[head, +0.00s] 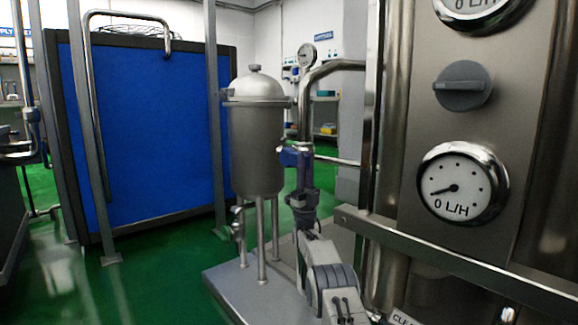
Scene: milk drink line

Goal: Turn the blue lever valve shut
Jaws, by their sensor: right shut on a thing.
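The blue lever (288,157) of the valve shows small, beside the steel vessel and in front of a vertical steel pipe. My right gripper (301,160) reaches up to it from below and is shut on the lever. The gripper hides part of the lever and most of the valve body, so the lever's exact angle is hard to tell. My left gripper is out of view.
A domed steel vessel (256,150) on legs stands on a grey plinth (232,285) just left of my right gripper. A steel panel at right carries a grey knob (463,86) and a flow gauge (461,184) reading 0 L/H. A steel rail (450,258) crosses below.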

